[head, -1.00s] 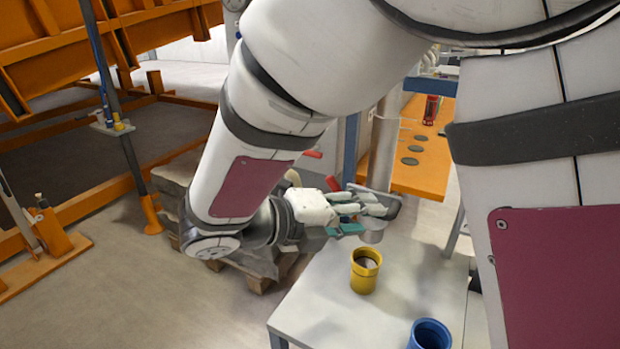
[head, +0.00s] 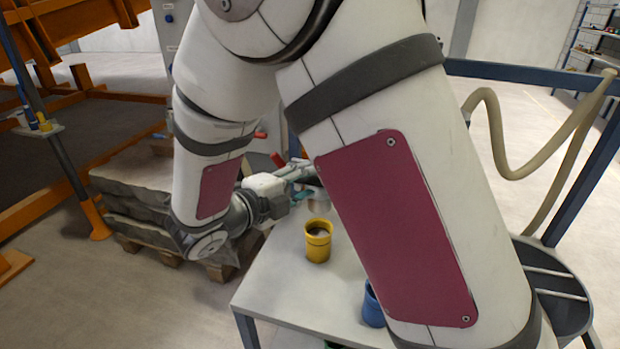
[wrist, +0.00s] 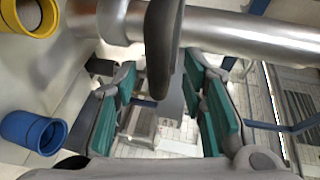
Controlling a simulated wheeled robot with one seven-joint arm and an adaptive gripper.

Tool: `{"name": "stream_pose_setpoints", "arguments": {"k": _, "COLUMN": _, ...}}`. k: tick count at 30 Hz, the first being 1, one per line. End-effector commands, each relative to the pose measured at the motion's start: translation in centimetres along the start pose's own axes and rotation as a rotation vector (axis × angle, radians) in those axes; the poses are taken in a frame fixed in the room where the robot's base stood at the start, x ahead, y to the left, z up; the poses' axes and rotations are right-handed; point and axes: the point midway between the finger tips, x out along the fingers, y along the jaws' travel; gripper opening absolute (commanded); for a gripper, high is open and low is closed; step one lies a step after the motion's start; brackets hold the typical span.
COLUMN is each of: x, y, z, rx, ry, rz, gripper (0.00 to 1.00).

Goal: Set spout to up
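The part I take for the spout is a dark grey curved piece (wrist: 163,45) in the wrist view. It crosses in front of a shiny metal pipe (wrist: 230,33) and its rounded end reaches between my fingers. My gripper (wrist: 165,100) is open, with a teal-padded finger on each side of the piece and a visible gap to both. I cannot tell how deep the piece sits between the pads. In the head view my gripper (head: 302,180) is small and partly hidden by my arm, just above a grey metal cylinder (head: 319,201); the spout cannot be made out there.
A yellow cup (head: 318,241) and a blue cup (head: 373,305) stand on a pale table (head: 275,295) under my arm. Both cups show at left in the wrist view. A blue frame (head: 530,72) and a beige hose (head: 497,130) are at right.

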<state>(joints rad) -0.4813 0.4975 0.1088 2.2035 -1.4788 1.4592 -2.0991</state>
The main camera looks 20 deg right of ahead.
Motion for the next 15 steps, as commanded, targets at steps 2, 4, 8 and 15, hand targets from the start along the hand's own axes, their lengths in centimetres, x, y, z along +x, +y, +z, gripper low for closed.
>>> {"name": "stream_pose_setpoints", "arguments": {"k": 2, "x": 1.1, "y": 0.0, "z": -0.1, "rx": 0.0, "ry": 0.004, "rz": 0.0, "gripper": 0.38}}
{"name": "stream_pose_setpoints", "arguments": {"k": 4, "x": 1.6, "y": 0.0, "z": 0.0, "rx": 0.0, "ry": 0.001, "rz": 0.0, "gripper": 0.38}}
{"name": "stream_pose_setpoints", "arguments": {"k": 8, "x": 2.3, "y": 0.0, "z": 0.0, "rx": 0.0, "ry": 0.001, "rz": 0.0, "gripper": 0.38}}
{"name": "stream_pose_setpoints", "arguments": {"k": 15, "x": 2.4, "y": 0.0, "z": 0.0, "rx": 0.0, "ry": 0.0, "rz": 0.0, "gripper": 0.38}}
